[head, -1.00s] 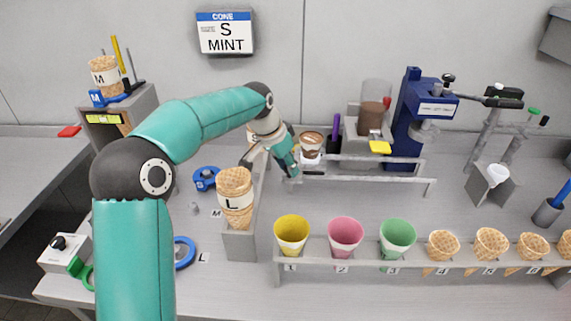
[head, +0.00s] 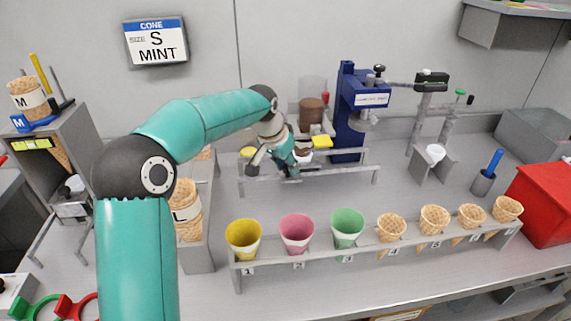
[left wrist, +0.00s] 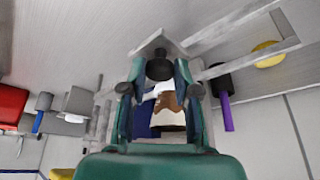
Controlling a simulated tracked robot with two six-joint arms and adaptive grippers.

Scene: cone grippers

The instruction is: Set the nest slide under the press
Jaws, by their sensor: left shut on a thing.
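The nest slide sits between two grey rails (head: 345,174) left of the blue press (head: 348,112). It is mostly hidden behind my left gripper (head: 293,170) in the head view. A brown-and-white wrapped piece (head: 303,154) rides on it. In the left wrist view, my left gripper (left wrist: 160,82) is shut on the slide's dark round knob (left wrist: 159,68), and the brown-and-white piece (left wrist: 170,112) shows between the fingers. The slide appears still short of the press head. My right gripper is out of view.
In front is a rack (head: 290,274) of coloured cups and waffle cones. A brown canister (head: 311,112) and yellow block (head: 321,142) stand behind the rails.

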